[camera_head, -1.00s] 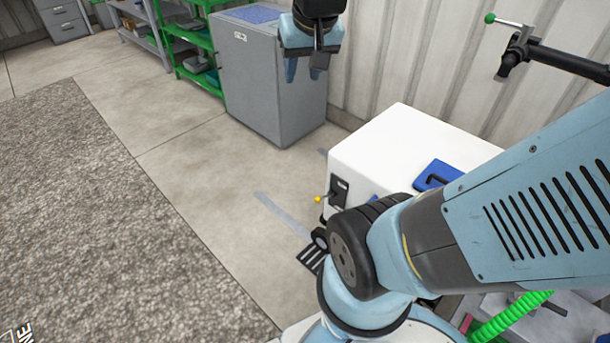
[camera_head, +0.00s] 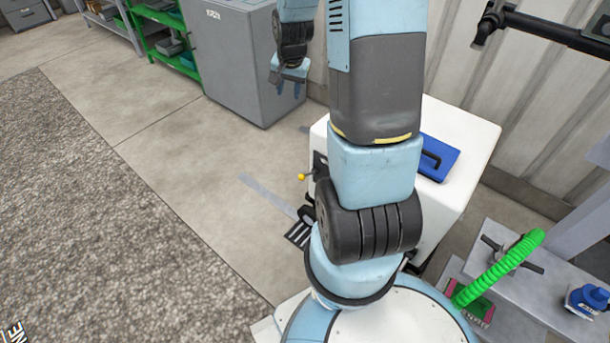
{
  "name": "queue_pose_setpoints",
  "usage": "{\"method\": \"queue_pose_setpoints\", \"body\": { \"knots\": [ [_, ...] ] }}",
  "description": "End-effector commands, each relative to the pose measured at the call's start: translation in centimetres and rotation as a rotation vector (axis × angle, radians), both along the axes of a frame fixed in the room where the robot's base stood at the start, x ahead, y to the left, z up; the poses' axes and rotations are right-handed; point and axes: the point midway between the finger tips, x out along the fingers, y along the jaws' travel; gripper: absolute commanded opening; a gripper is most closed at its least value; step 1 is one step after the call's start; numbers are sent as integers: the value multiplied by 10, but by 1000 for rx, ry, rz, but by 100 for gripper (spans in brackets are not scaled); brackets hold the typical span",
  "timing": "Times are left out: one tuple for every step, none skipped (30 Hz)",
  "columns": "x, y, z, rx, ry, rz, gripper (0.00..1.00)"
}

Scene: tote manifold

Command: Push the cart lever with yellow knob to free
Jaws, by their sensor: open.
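The white cart (camera_head: 462,150) stands in the middle, partly hidden behind my arm. Its lever's yellow knob (camera_head: 301,177) sticks out to the left from a dark plate (camera_head: 320,165) on the cart's left side. My gripper (camera_head: 289,88) hangs above and behind the knob in the picture, in front of the grey cabinet. It points down, its fingers are apart and nothing is between them. It is clear of the lever.
A blue panel with a black handle (camera_head: 436,158) lies on the cart top. The grey cabinet (camera_head: 245,60) and green shelves (camera_head: 160,45) stand behind. A grey bench (camera_head: 515,300) with a green hose (camera_head: 500,268) is at right. Floor at left is clear.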

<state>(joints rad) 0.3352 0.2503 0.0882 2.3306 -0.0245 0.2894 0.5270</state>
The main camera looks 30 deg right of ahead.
Motion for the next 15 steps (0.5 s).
{"method": "queue_pose_setpoints", "body": {
  "knots": [
    [3,-7,-19,14,13,-31,41],
    [5,-10,-29,21,17,-48,41],
    [7,-15,-42,30,21,-72,41],
    [8,-18,-52,37,26,-90,41],
    [9,-21,-62,44,28,-108,41],
    [11,-26,-76,55,33,-133,41],
    [12,-28,-86,61,36,-150,41],
    [12,-31,-96,69,40,-169,41],
    [12,-35,-110,79,44,-194,41],
    [12,-38,-120,86,48,-212,41],
    [12,-40,-131,94,51,-230,41],
    [11,-44,-145,104,56,-255,41],
    [11,-46,-155,112,58,-275,41],
    [10,-48,-166,120,61,-292,41],
    [8,-51,-180,129,66,-318,41]
  ]
}}
